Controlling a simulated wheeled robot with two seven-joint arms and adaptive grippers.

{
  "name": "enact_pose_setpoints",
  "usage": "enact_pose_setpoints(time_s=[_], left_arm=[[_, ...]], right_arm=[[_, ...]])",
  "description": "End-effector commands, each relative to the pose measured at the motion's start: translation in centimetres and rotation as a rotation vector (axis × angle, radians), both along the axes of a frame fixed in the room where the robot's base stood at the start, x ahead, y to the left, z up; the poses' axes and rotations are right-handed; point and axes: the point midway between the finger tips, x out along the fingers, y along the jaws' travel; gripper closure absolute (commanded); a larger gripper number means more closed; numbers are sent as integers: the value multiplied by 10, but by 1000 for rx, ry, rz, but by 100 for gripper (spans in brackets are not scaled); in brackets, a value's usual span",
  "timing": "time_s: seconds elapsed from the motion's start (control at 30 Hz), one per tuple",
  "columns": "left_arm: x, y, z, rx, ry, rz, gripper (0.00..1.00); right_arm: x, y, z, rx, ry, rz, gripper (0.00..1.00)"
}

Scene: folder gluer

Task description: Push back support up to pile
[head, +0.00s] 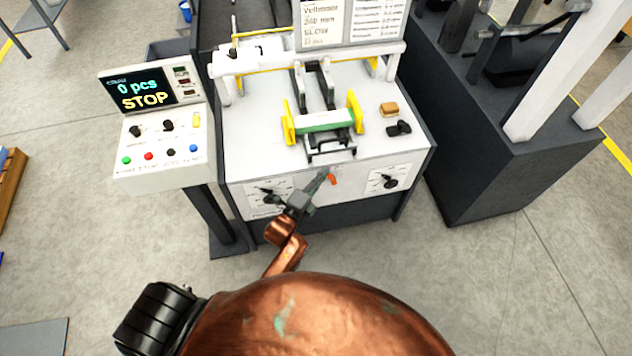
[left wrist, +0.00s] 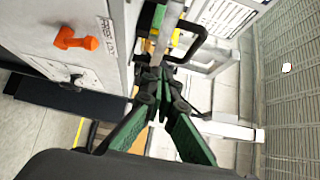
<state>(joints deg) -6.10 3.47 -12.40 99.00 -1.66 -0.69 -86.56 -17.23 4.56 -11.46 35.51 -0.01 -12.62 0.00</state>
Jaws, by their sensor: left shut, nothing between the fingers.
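The pile (head: 324,121) is a low green and white stack lying between two yellow side guides (head: 288,121) on the white machine top. A black back support with a loop handle (head: 331,153) stands at the near side of the pile; the handle also shows in the left wrist view (left wrist: 203,38). My left gripper (head: 322,180) is shut and empty, just in front of and below the handle in the head view. In the left wrist view its green-padded fingers (left wrist: 158,74) meet close to the handle; I cannot tell whether they touch it. My right gripper is not in view.
A control panel (head: 160,140) stands left.

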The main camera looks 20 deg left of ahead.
Motion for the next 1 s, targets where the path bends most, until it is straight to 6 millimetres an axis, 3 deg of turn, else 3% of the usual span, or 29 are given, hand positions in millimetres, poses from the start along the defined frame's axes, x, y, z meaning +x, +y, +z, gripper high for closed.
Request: enact_pose_setpoints(time_s=[0.13, 0.3, 1.0], left_arm=[[31, -7, 1, -2, -1, -1, 100], [50, 8, 0, 1, 0, -1, 100], [72, 23, -2, 2, 1, -1, 100]], right_arm=[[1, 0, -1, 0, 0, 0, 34], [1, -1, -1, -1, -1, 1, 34], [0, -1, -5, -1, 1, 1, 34]])
